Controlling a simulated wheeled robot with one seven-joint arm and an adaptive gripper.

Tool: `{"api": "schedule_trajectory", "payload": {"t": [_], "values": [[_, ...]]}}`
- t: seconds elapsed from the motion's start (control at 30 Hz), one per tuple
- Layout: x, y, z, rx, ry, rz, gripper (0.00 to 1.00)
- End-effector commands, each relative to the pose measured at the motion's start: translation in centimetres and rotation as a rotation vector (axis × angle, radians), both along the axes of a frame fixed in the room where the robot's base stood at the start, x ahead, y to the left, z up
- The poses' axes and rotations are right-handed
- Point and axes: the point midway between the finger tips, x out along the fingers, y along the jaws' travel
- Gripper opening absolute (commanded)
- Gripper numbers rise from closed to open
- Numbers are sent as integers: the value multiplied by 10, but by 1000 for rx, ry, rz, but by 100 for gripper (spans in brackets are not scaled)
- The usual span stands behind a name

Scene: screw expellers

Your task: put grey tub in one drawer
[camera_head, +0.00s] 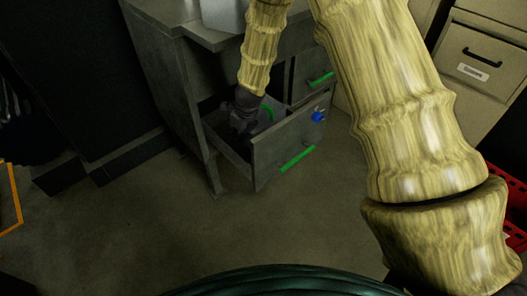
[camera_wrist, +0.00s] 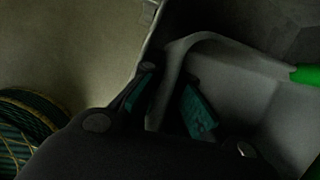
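The grey tub (camera_wrist: 245,62) lies inside the open lower drawer (camera_head: 272,150) of the grey desk, seen in the head view. Its pale rim and wall fill much of the wrist view, with a green part (camera_wrist: 305,74) at the right. In the head view a green arc (camera_head: 268,111) shows beside my gripper (camera_head: 243,118); most of the tub is hidden there. In the wrist view my gripper (camera_wrist: 169,88) has its teal-padded fingers apart, with the tub's wall between them. A gap shows beside the right pad.
The open drawer's front has a green handle (camera_head: 297,158) and a blue piece (camera_head: 318,116). Another drawer with a green handle (camera_head: 321,79) is shut above right. A beige cabinet (camera_head: 475,70) and red crate (camera_head: 515,212) stand right. The floor before the drawer is clear.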

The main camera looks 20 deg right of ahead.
Motion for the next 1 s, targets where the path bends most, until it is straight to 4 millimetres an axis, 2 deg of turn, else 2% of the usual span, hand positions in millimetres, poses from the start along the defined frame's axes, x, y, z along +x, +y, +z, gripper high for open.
{"api": "schedule_trajectory", "payload": {"t": [0.03,0.2,0.43,0.73,1.0], "values": [[7,-7,-6,-4,-4,-32,0],[21,-25,-4,-4,-3,-125,0],[26,-32,-9,0,-1,-167,0],[26,-32,-55,0,1,-166,0],[26,-33,-75,-1,0,-166,0]]}}
